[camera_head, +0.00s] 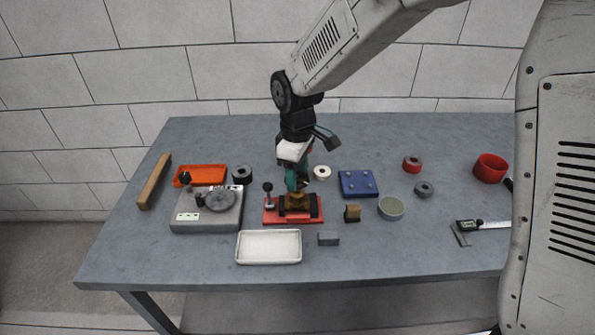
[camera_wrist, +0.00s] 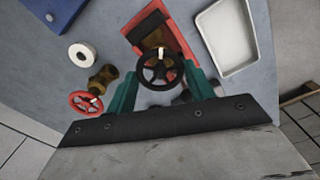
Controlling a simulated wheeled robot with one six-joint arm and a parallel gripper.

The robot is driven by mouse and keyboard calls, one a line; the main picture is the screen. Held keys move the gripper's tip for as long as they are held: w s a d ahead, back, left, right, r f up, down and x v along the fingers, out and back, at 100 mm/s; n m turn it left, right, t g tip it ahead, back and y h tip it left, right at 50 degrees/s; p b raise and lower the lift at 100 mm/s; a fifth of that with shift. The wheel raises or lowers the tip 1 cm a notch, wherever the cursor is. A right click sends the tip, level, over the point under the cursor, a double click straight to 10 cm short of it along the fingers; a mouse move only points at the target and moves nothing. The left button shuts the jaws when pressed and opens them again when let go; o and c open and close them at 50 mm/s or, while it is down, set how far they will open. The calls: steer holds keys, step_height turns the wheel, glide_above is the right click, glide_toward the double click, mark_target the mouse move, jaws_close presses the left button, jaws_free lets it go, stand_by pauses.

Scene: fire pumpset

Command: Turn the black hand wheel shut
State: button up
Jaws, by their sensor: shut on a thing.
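The black hand wheel (camera_wrist: 160,70) sits between the two green fingers of my gripper (camera_wrist: 159,74) in the wrist view. The fingers are shut on its rim from both sides. The wheel is on a brass valve (camera_head: 297,202) mounted on a red base plate (camera_head: 270,217), which also shows in the wrist view (camera_wrist: 146,33). A red hand wheel (camera_wrist: 86,102) on brass stands left of the fingers in the wrist view. In the head view my gripper (camera_head: 297,180) points down over the valve and hides the black wheel.
A grey device with a round disc (camera_head: 205,213) stands left of the valve. A white tray (camera_head: 268,261) and a small grey block (camera_head: 328,239) lie in front.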

steer(key=m, duration=1.3)
steer(key=shift+m, duration=0.4)
steer(key=m, duration=1.3)
steer(key=o, duration=1)
step_height(320, 180, up, 8)
steer(key=shift+f, duration=0.1)
